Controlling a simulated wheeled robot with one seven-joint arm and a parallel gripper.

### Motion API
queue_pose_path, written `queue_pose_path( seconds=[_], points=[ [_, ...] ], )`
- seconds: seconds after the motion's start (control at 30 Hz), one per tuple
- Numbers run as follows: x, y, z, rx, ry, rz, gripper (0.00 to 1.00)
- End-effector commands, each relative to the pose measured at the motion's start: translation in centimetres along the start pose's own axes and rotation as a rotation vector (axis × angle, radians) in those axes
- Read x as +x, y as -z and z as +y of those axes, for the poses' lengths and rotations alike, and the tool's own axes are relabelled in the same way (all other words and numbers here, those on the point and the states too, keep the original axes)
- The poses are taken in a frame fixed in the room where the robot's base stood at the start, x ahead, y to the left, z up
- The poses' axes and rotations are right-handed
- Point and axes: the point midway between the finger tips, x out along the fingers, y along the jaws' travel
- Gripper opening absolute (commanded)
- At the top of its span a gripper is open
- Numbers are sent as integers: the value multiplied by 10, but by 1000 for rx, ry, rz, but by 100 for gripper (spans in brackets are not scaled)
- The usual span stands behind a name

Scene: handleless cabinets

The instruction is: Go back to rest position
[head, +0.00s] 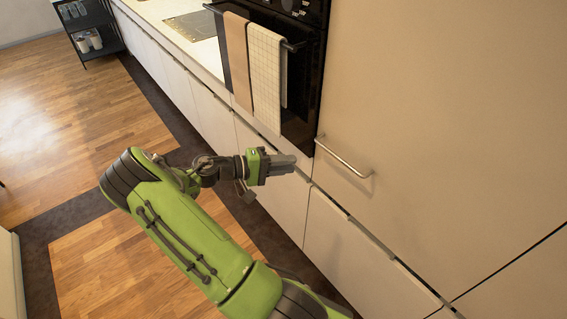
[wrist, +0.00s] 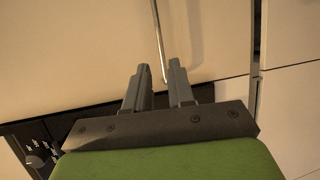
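My gripper (head: 283,164) is at the end of my green arm, in front of the cabinet fronts, below and left of a metal bar handle (head: 343,157). In the wrist view its two grey fingers (wrist: 160,80) stand apart with a gap between them, and nothing is seen held. The bar handle (wrist: 158,38) also shows in the wrist view, beyond the fingertips and in line with the gap. I cannot tell the exact distance between the fingertips and the handle or the cabinet.
A tall cabinet door (head: 450,130) fills the right. A dark shelf cart (head: 88,30) stands far left. The wood floor (head: 75,110) at left is clear.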

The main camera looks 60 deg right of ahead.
Motion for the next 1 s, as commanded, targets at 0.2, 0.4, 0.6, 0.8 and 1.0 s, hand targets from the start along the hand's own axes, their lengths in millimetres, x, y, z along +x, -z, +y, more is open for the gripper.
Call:
queue_pose_path(
  seconds=[0.2, 0.4, 0.6, 0.8, 1.0],
  points=[
    [0, 0, 0, 0, 0, 0, 23],
    [-1, 0, 0, 3, 14, 1, 23],
    [-39, -14, -2, 33, 330, 48, 23],
    [-118, -51, 7, 13, 782, 201, 23],
    [-197, -119, 38, -67, 1150, 456, 23]
  ],
)
